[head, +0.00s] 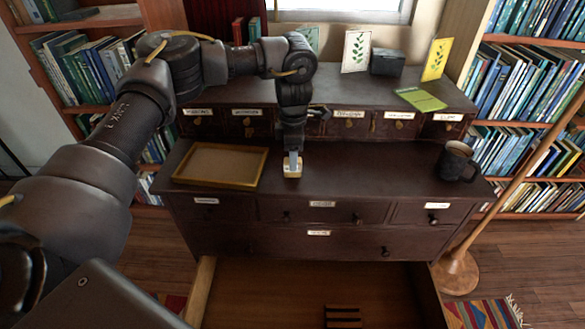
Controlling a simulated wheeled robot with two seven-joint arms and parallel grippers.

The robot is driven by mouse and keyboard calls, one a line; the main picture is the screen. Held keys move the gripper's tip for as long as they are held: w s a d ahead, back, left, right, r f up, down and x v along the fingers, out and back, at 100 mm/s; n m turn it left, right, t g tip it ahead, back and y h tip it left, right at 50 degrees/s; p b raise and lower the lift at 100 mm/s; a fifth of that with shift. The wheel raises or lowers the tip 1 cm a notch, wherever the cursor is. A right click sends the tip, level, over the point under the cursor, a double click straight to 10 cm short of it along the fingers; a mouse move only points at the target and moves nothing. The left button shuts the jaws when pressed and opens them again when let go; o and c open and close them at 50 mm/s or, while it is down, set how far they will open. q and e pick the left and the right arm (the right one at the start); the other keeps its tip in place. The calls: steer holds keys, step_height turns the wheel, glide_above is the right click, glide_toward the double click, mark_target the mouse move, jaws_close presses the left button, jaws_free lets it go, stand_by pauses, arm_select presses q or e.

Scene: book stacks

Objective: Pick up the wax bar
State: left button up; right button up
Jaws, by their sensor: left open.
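A small pale yellow block (292,172), which looks like the wax bar, sits on the dark desk top near its front edge, right of the wooden tray. My left gripper (293,160) points straight down directly over the block, with its fingertips at or around it. The jaws are open, but the gap between them is hard to see from here. I cannot tell whether the fingers touch the block. My right gripper is not in view.
A shallow wooden tray (221,164) lies to the left on the dark desk (360,160). A dark mug (455,161) stands at the right end. Labelled small drawers line the back. A large lower drawer (270,290) is open, with a dark slatted item (342,316) inside.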

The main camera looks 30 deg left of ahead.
arm_select(q)
step_height(320, 180, down, 4)
steer(key=shift+a+f, duration=0.1)
steer(key=c, duration=1.1)
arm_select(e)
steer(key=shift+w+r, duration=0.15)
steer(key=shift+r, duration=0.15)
arm_select(q)
steer(key=shift+r, duration=0.2)
